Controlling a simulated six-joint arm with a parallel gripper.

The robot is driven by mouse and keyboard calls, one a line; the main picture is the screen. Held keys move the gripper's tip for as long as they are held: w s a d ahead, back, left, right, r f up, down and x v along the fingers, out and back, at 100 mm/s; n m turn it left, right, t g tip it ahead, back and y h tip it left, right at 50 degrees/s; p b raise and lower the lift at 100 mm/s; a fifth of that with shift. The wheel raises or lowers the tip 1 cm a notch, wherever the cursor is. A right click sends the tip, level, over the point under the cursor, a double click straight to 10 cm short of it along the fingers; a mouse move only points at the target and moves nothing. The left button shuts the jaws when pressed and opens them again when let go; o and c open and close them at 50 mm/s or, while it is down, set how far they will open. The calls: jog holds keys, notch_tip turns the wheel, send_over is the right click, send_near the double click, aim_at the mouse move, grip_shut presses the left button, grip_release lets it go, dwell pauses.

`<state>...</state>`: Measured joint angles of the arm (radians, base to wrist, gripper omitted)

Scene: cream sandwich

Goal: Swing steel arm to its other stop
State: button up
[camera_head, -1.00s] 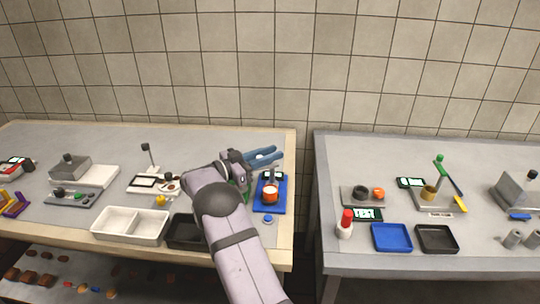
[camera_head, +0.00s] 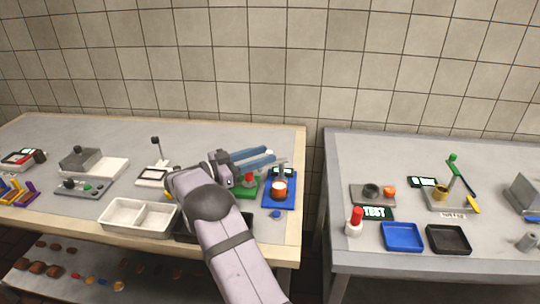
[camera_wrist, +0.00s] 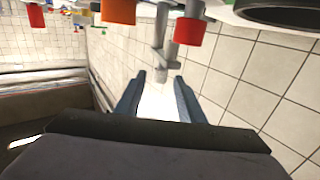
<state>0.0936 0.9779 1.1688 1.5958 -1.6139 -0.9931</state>
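A blue base (camera_head: 270,204) stands near the right end of the left table and carries an orange-and-white cup (camera_head: 279,189). A small grey metal part (camera_head: 284,173) shows behind the cup; I cannot tell whether it is the steel arm. A green base (camera_head: 246,191) with a red knob (camera_head: 249,178) stands left of it. My gripper (camera_head: 270,156) is over the back of these bases, its two blue fingers apart and empty. In the wrist view a grey metal piece (camera_wrist: 160,52) shows just beyond and between the open fingertips, beside a red block (camera_wrist: 188,32). Contact is not visible.
A white two-part tray (camera_head: 140,217) is at the table's front, with a dark tray partly hidden by my arm. A white device with an upright lever (camera_head: 157,150) stands further left. A gap separates the right table (camera_head: 340,262), which holds other devices and trays.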

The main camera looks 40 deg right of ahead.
jog(key=shift+a, duration=0.35)
